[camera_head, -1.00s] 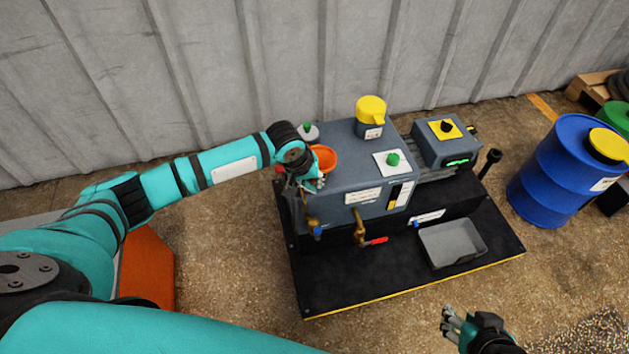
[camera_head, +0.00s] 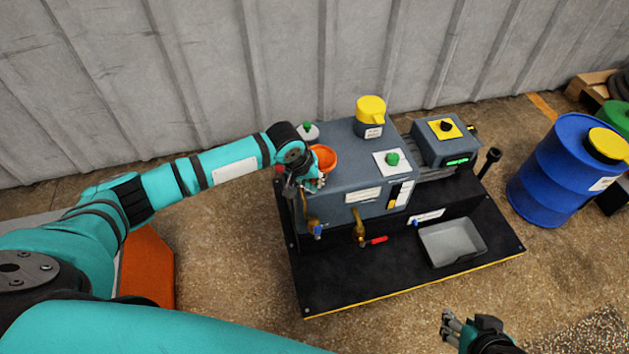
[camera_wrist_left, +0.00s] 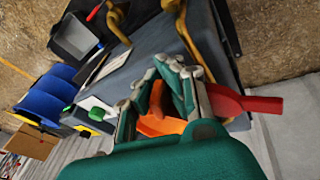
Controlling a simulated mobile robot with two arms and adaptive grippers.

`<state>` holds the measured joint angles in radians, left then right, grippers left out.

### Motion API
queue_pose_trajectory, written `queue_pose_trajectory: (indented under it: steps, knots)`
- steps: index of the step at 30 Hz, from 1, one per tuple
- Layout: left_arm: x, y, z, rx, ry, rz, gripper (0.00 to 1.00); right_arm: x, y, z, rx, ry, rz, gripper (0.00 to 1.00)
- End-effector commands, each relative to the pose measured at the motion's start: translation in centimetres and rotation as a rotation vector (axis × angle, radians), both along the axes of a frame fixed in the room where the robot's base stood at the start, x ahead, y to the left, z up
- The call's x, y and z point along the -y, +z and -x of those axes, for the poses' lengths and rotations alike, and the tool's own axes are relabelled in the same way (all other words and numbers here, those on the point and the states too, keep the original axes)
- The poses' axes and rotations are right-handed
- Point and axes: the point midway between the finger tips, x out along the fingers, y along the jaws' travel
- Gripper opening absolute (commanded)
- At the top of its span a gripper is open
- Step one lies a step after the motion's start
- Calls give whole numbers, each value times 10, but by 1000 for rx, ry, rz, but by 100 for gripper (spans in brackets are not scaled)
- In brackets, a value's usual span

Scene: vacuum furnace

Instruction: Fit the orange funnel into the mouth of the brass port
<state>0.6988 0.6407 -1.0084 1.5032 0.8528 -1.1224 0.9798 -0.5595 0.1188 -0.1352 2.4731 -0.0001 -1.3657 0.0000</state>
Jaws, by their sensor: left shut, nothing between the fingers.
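The orange funnel (camera_head: 325,157) is at the left end of the grey machine top, its wide rim up. It also shows in the left wrist view (camera_wrist_left: 160,125), partly behind my fingers. My left gripper (camera_head: 313,184) is shut with nothing held, right beside the funnel at its near left side; it also shows in the left wrist view (camera_wrist_left: 170,85). The brass port's mouth cannot be made out; I cannot tell whether the funnel sits in it. My right gripper (camera_head: 449,326) is open and empty over the floor at the lower right.
Brass pipes with a blue knob (camera_head: 318,231) and a red-handled valve (camera_head: 376,240) stick out at the machine's front. A yellow-capped part (camera_head: 371,109) and green button (camera_head: 393,159) stand on top. A grey tray (camera_head: 452,242) lies front right. A blue drum (camera_head: 556,170) stands right.

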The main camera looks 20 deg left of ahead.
Motion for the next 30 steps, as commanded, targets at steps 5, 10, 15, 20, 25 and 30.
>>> queue_pose_trajectory:
  steps: [5,10,15,20,25,30]
  knots:
    - [0,-1,0,-1,0,-1,7,0,0,1,-3,-1,1,32]
    - [0,-1,0,-1,1,0,29,0,0,1,-3,-1,1,32]
    - [0,-1,0,-1,0,-1,33,1,0,1,-3,-1,1,32]
    - [-1,1,1,-1,1,0,33,0,-2,3,-9,1,0,32]
    - [-5,20,6,0,-1,0,33,0,-1,2,-6,1,-1,32]
    - [-12,54,17,2,0,-1,33,0,-1,1,-4,0,0,32]
